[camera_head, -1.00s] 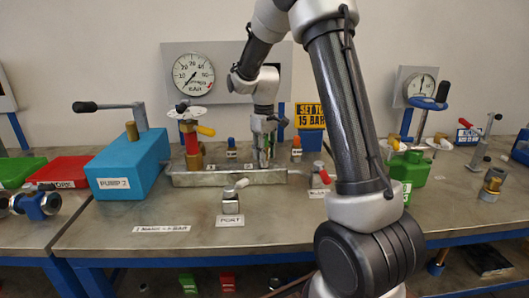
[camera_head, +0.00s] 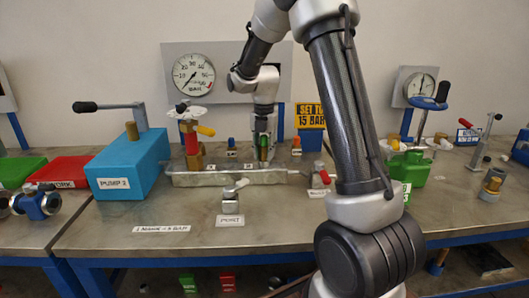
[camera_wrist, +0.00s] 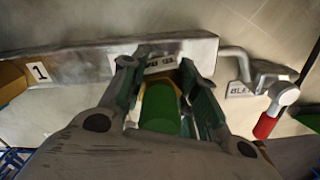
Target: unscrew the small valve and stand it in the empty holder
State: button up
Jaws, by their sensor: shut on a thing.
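A green-topped small valve (camera_wrist: 160,108) is between the fingers of my gripper (camera_wrist: 165,85) in the wrist view. In the head view my gripper (camera_head: 264,148) points down behind the long metal manifold (camera_head: 215,179), and the green piece (camera_head: 263,154) shows between its fingers. My gripper is shut on this valve. The valve's lower end is hidden, so I cannot tell whether it is still seated. A blue-topped small valve (camera_head: 232,144) stands to the left and an orange-topped one (camera_head: 296,145) to the right. I cannot make out an empty holder.
A red-and-brass valve (camera_head: 191,140) with a round handwheel stands at the manifold's left end. A red-handled lever (camera_head: 323,178) sits at its right end. A port block (camera_head: 231,200) stands in front. The blue pump (camera_head: 128,165) is left; the front bench is mostly clear.

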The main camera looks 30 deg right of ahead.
jog(key=o, duration=1.2)
notch_tip(320, 180, up, 12)
jog(key=shift+c, duration=0.3)
